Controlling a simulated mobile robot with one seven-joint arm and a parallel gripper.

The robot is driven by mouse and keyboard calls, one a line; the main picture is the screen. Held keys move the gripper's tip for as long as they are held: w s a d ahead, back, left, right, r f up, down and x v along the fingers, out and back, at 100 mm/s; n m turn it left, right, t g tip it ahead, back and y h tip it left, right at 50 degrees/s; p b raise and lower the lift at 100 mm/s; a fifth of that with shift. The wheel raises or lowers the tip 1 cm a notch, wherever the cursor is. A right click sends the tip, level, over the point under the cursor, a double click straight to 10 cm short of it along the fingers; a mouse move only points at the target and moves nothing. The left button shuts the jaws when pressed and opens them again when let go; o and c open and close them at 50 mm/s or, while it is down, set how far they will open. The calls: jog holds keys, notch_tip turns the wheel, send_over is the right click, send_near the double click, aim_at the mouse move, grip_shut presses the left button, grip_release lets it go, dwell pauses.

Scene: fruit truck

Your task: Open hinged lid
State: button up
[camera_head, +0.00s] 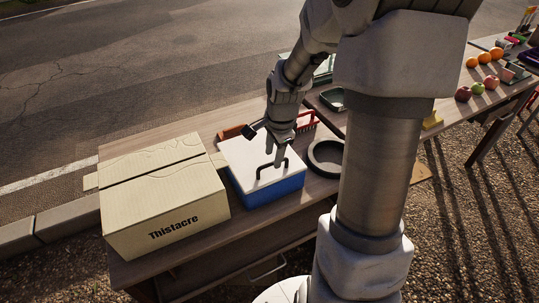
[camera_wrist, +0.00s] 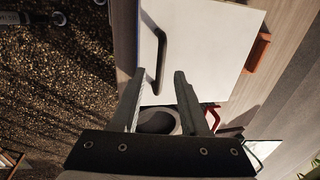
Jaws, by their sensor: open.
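The blue box (camera_head: 270,194) with a white hinged lid (camera_head: 247,152) stands on the wooden table; the lid lies shut. A dark handle (camera_head: 261,172) is on the lid's near side. In the wrist view the white lid (camera_wrist: 206,45) and its handle (camera_wrist: 158,58) lie just beyond the fingertips. My gripper (camera_head: 281,160) is over the lid, close to the handle. In the wrist view my gripper (camera_wrist: 157,82) is open, with nothing between its fingers, and its left finger is near the handle's end. I cannot tell whether it touches.
A cardboard box (camera_head: 163,195) stands left of the blue box on the table (camera_head: 240,222). A dark round bowl (camera_head: 326,157) and a red-handled brush (camera_head: 306,121) are on the right. A brown block (camera_head: 232,131) lies behind the lid. Fruit (camera_head: 471,62) is on a farther table.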

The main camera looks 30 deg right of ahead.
jog(key=shift+w+f, duration=0.2)
jog(key=shift+f, duration=0.8)
grip_shut()
dwell(0.8)
